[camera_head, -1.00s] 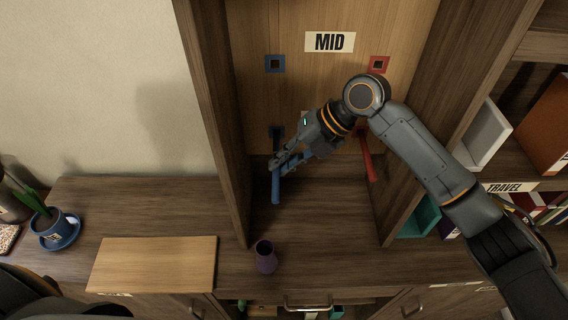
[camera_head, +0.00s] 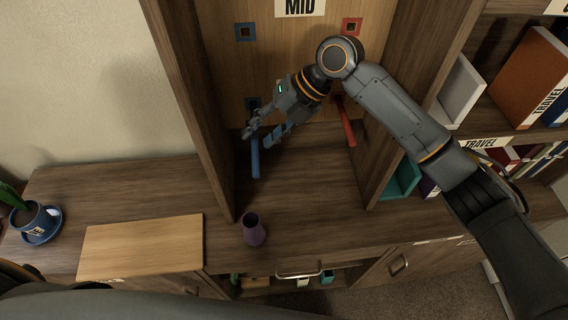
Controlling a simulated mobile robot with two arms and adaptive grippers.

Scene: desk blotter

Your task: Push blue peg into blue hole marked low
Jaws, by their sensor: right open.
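The blue peg (camera_head: 255,160) points out toward me from the back panel, on the left side of the tall cabinet bay. A dark blue-framed square (camera_head: 252,103) shows on the panel just above it. Whether the peg's far end sits in a hole is hard to tell. My right gripper (camera_head: 259,138) is open at the peg, with its fingers close around the peg's far part. Contact is unclear. A label behind the gripper is mostly hidden and unreadable. My left gripper is not in view.
Higher up are a blue-framed hole (camera_head: 245,32), a red-framed hole (camera_head: 351,26) and a MID label (camera_head: 299,6). A red peg (camera_head: 346,122) sticks out on the right. A purple vase (camera_head: 254,231) stands at the front. Side walls bound the bay.

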